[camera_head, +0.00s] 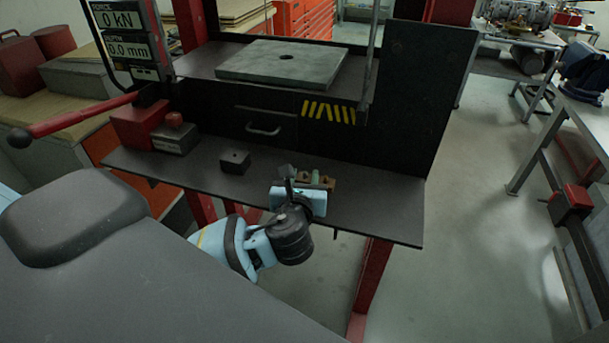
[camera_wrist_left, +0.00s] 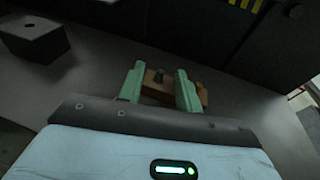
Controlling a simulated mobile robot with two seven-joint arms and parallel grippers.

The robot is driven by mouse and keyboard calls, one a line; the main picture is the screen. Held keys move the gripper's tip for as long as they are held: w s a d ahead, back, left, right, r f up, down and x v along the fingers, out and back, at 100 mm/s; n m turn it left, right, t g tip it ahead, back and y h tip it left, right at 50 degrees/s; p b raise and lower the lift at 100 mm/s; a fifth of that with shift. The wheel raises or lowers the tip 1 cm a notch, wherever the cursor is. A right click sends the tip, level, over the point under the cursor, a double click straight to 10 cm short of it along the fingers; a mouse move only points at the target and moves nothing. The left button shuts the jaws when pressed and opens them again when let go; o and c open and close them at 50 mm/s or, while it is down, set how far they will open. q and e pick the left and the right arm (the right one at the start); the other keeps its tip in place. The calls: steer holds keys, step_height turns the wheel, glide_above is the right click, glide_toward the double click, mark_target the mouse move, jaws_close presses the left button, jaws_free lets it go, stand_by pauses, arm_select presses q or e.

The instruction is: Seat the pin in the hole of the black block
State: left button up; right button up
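The black block (camera_head: 235,162) stands on the dark shelf, left of my left gripper (camera_head: 301,177). In the left wrist view the black block (camera_wrist_left: 36,39) is at the upper left, with a hole in its top. A small dark pin (camera_wrist_left: 158,75) stands up from a brown wooden holder (camera_wrist_left: 155,91). The green fingers of my left gripper (camera_wrist_left: 161,70) are apart, one on each side of the pin, with gaps visible beside it. In the head view the gripper largely hides the holder (camera_head: 328,184). My right gripper is not in view.
The dark shelf (camera_head: 385,205) is bare to the right of the holder. A red and grey box (camera_head: 174,138) stands left of the block. The press's dark front panel (camera_head: 262,128) rises behind, below a grey plate (camera_head: 283,64). A red lever (camera_head: 80,116) reaches left.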

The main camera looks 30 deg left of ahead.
arm_select(q)
steer(key=shift+c, duration=0.2)
jaws_close()
steer(key=shift+r, duration=0.1)
